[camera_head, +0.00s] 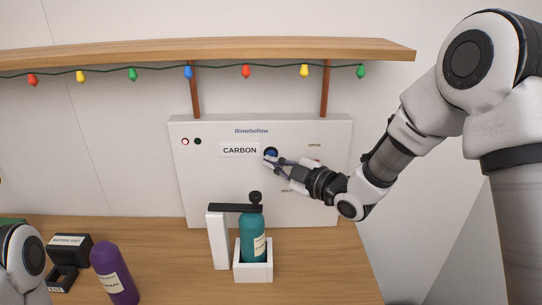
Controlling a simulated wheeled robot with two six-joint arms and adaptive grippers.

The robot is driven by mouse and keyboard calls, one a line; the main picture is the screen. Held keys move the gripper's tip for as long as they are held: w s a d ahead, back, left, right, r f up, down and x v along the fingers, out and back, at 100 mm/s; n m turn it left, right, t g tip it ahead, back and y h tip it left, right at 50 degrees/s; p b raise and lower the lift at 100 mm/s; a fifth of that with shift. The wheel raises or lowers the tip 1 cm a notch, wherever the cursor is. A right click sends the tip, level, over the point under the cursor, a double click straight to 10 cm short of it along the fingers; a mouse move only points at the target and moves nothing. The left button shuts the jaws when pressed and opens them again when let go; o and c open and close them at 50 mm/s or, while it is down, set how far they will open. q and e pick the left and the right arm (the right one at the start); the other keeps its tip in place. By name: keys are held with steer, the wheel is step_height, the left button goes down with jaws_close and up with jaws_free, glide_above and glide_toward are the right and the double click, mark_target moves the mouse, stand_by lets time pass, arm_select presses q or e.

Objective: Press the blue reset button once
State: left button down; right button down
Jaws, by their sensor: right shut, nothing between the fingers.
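A teal bottle (252,226) stands in a white holder (253,273) below the button. A purple bottle (113,273) and a black device (68,252) are at the left. A wooden shelf (220,50) with coloured bulbs hangs above. The counter's right part is clear.

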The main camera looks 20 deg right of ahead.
steer(key=shift+w+d, duration=0.1)
steer(key=shift+w, duration=0.35)
steer(key=shift+w+d, duration=0.1)
steer(key=shift+w, duration=0.25)
stand_by(0.7)
steer(key=shift+s+a+b, duration=0.25)
steer(key=shift+s+b, duration=0.2)
steer(key=shift+s, duration=0.35)
steer(key=shift+s, duration=0.1)
